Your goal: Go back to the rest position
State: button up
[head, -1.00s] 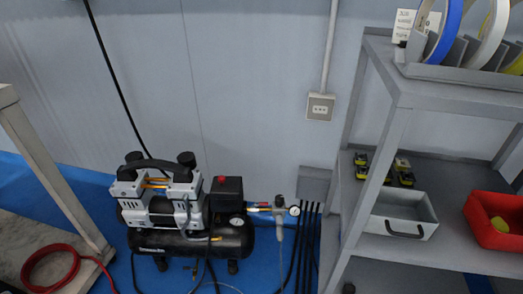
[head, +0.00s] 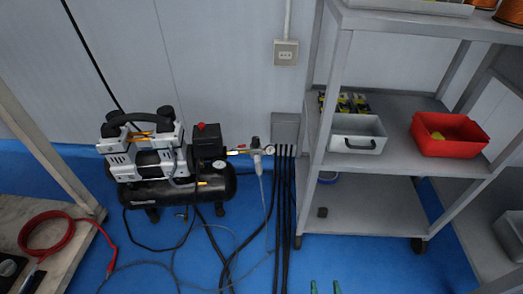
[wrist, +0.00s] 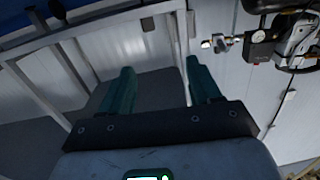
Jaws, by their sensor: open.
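My gripper (head: 325,287) shows only as two green fingertips at the bottom edge of the head view. In the wrist view my gripper (wrist: 160,85) has its two green fingers spread wide apart, with nothing between them. Behind the fingers in the wrist view is a grey shelf surface (wrist: 150,90). The rest of my arm is out of the head view.
A grey shelf rack (head: 390,165) stands at right, holding a grey bin (head: 358,146) and a red bin (head: 450,148). A black compressor (head: 180,190) stands on the blue floor at left, with hoses beside it. A bench (head: 50,225) with a red hose is far left.

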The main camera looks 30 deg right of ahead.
jog(key=w+a+r+n+g+y+p, duration=0.1)
jog(key=w+a+r+n+g+y, duration=0.4)
jog(key=w+a+y, duration=0.55)
jog(key=s+d+r+g+h, duration=0.1)
jog(key=s+d+r+g, duration=0.15)
jog(key=s+r, duration=0.25)
jog(key=s+d+r+n+g+p, duration=0.1)
jog(key=s+d+r+g, duration=0.1)
jog(key=s+r+g, duration=0.3)
jog(key=s+d+r+g+h, duration=0.1)
jog(key=s+d+r+g, duration=0.15)
jog(key=s+r, duration=0.3)
notch_tip(320, 180, up, 37)
jog(key=p, duration=3.8)
jog(key=shift+s+d+t, duration=0.2)
jog(key=shift+s+t, duration=0.2)
